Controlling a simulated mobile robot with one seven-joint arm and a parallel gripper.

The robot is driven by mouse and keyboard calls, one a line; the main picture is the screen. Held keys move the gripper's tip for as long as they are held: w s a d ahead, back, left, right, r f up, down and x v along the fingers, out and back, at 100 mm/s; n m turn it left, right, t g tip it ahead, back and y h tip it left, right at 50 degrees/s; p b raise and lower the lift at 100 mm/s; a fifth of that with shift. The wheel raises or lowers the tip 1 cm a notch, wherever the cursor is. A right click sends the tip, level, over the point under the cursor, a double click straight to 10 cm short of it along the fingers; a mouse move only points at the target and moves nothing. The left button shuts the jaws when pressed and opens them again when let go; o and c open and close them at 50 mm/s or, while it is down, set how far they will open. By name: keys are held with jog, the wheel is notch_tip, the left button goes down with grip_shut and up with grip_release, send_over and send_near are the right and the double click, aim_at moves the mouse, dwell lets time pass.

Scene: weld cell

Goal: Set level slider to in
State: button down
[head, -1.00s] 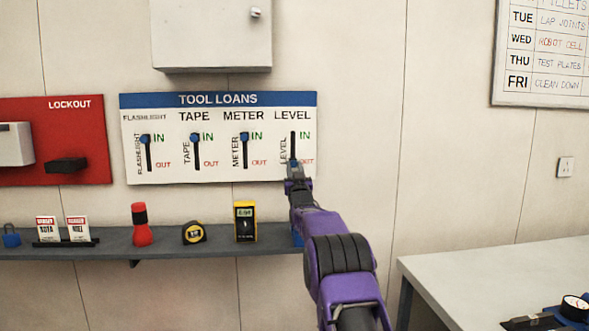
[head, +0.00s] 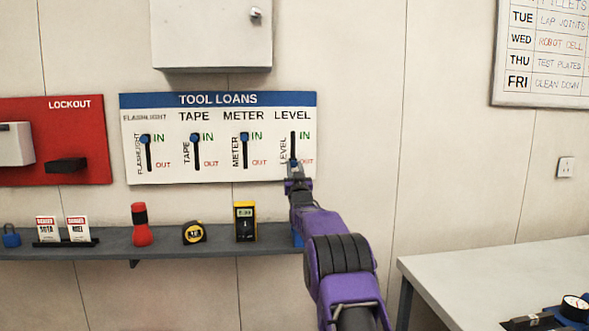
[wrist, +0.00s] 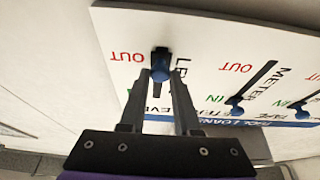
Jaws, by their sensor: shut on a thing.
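The level slider is the rightmost on the white TOOL LOANS board (head: 220,178). Its blue knob (wrist: 160,66) is at the OUT end of its slot, with the IN label at the other end. My gripper (head: 293,170) reaches up to it from below right. In the wrist view my gripper (wrist: 161,78) has its two fingers on either side of the knob, shut on it. In the head view the fingers partly cover the knob and the lower slot.
The flashlight (head: 145,139), tape (head: 195,138) and meter (head: 244,137) slider knobs are at IN. A shelf (head: 75,248) below holds a flashlight, tape and meter; a blue item there is mostly behind my arm. A cabinet (head: 212,35) hangs above; a bench (head: 490,265) stands right.

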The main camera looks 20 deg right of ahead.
jog(key=p, duration=0.4)
send_near(295, 141)
jog(key=w+r, duration=0.2)
jog(key=r, duration=0.1)
jog(key=w+r, duration=0.2)
jog(key=shift+r, duration=0.25)
jog(key=c, duration=0.7)
grip_release()
jog(key=shift+w, duration=0.1)
jog(key=shift+o, duration=0.4)
jog(key=shift+f, duration=0.1)
jog(key=shift+f, duration=0.1)
jog(key=b+v, duration=0.4)
jog(key=v, duration=1.3)
jog(key=shift+a, duration=0.15)
